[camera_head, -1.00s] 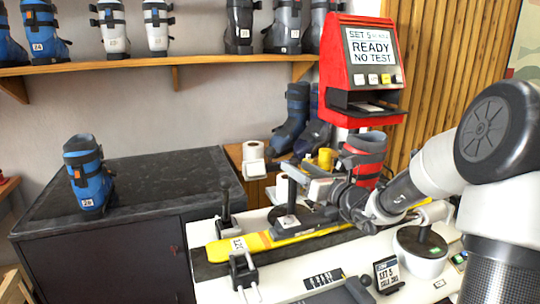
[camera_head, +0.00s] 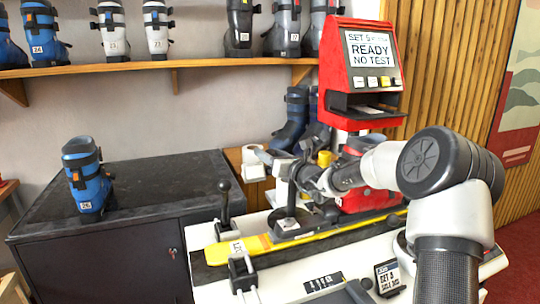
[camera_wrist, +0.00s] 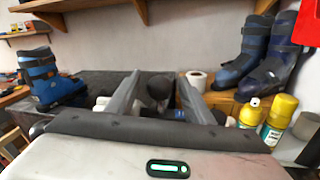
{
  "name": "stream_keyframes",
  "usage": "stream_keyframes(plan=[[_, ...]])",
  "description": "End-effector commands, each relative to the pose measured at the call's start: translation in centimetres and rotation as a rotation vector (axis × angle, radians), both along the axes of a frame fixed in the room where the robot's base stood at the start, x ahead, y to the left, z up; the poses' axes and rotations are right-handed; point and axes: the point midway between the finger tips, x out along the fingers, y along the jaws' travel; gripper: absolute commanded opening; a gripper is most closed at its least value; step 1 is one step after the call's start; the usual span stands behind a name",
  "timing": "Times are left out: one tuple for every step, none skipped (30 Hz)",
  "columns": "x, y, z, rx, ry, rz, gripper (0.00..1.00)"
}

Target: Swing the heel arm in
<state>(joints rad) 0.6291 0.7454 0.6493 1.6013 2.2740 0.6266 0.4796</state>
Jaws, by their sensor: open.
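The bench holds a yellow ski (camera_head: 265,243) lying lengthwise. A black lever with a round knob (camera_head: 223,190) stands upright near the ski's left part. A dark upright post on a black base (camera_head: 290,222) stands over the middle of the ski. No label marks the heel arm, so I cannot tell which part it is. My gripper (camera_head: 262,160) is open above the back of the bench, pointing left. In the wrist view, a dark round knob (camera_wrist: 159,88) shows between its spread fingers (camera_wrist: 160,78); I cannot tell its distance, and no contact is visible.
A red boot (camera_head: 352,200) stands on the bench, partly behind my arm. A red test machine (camera_head: 365,65) reads "READY NO TEST". Yellow bottles (camera_wrist: 277,118) and a paper roll (camera_wrist: 197,80) stand nearby. The dark cabinet top (camera_head: 150,185) is mostly clear beside a blue boot (camera_head: 88,180).

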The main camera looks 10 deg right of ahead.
Motion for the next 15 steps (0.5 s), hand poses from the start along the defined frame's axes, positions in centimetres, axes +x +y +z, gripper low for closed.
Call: stream_keyframes(plan=[[0.00,0.02,-0.01,0.000,0.000,0.000,0.47],[-0.01,0.02,0.00,0.000,0.000,0.000,0.47],[-0.01,0.02,0.00,0.000,0.000,0.000,0.47],[-0.02,0.01,0.00,0.000,0.000,0.000,0.47],[-0.02,0.01,0.00,0.000,0.000,0.000,0.46],[-0.03,0.01,0.00,0.000,0.000,0.000,0.39],[-0.03,0.01,0.00,0.000,0.000,0.000,0.34],[-0.03,0.01,0.00,-0.001,0.000,0.000,0.29],[-0.03,0.00,0.01,-0.001,0.000,0.000,0.22],[-0.03,0.00,0.01,-0.001,0.000,0.000,0.17],[-0.03,0.00,0.01,-0.001,0.000,0.000,0.12],[-0.04,0.01,0.00,-0.001,0.000,0.000,0.05],[-0.03,0.00,0.01,-0.001,0.000,0.000,0.00],[-0.04,-0.01,0.01,-0.001,0.000,0.000,0.00],[-0.04,-0.01,0.00,-0.001,0.000,0.000,0.00]])
